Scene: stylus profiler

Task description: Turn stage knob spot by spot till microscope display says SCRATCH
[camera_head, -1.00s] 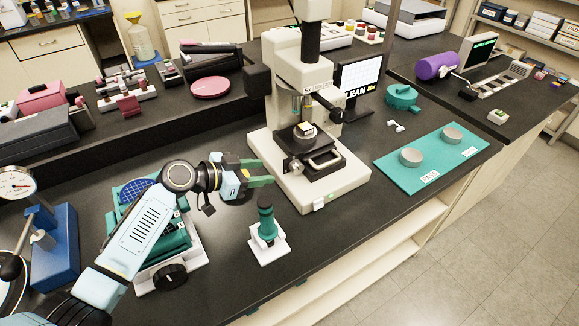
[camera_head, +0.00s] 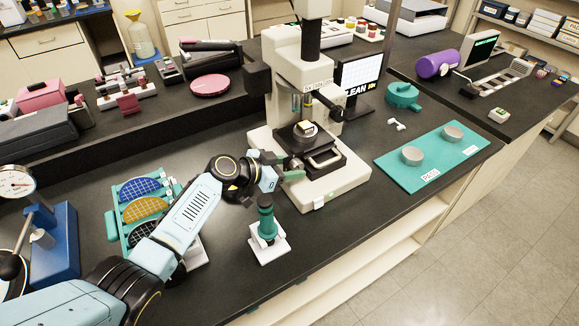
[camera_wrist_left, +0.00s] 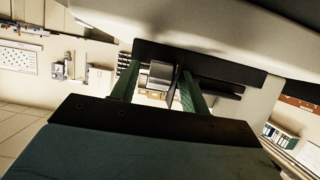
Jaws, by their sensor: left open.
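The white microscope (camera_head: 300,85) stands on its pale base on the black bench, with a small sample on its dark stage (camera_head: 322,158). Its display (camera_head: 359,72) is partly hidden by the microscope; the letters "LEAN" show at its lower edge. My left gripper (camera_head: 296,176) is open at the left side of the stage, its green fingers by the stage knob, which is hidden there in the head view. In the left wrist view, the silvery knob (camera_wrist_left: 160,75) appears between the two spread green fingers (camera_wrist_left: 158,90). I cannot tell whether they touch it. My right gripper is not in view.
A small green device on a white base (camera_head: 266,230) stands just in front of my left gripper. A teal rack with colored discs (camera_head: 143,208) lies left. A teal mat (camera_head: 440,158) with two grey cups lies right.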

